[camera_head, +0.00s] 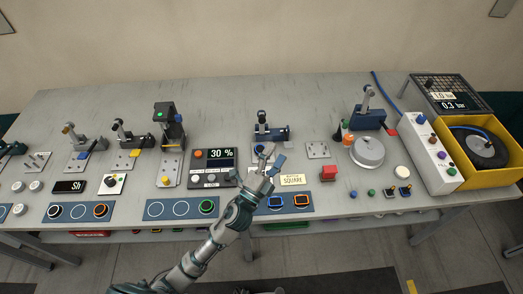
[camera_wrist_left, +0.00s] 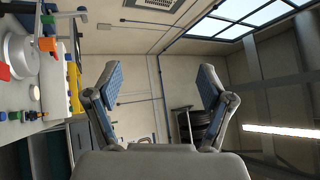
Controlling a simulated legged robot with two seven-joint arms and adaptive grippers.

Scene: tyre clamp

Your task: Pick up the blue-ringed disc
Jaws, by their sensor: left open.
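A dark round disc with a pale or bluish ring (camera_head: 55,211) sits on the left blue mat (camera_head: 78,212) near the bench's front edge; its exact ring colour is hard to tell. An orange-ringed disc (camera_head: 101,210) sits on the same mat, and a green-ringed disc (camera_head: 206,206) on the middle mat. My left gripper (camera_head: 262,168) is open and empty, far to the right of the left mat, over the bench near the SQUARE label. In the left wrist view its spread fingers (camera_wrist_left: 160,84) have nothing between them. My right gripper is not in view.
Several clamps stand along the bench (camera_head: 300,95), including a tall dark one (camera_head: 169,140). A display box (camera_head: 214,166) stands left of my gripper. A yellow bin (camera_head: 505,160) with a tyre is at the right. The back strip of bench is mostly clear.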

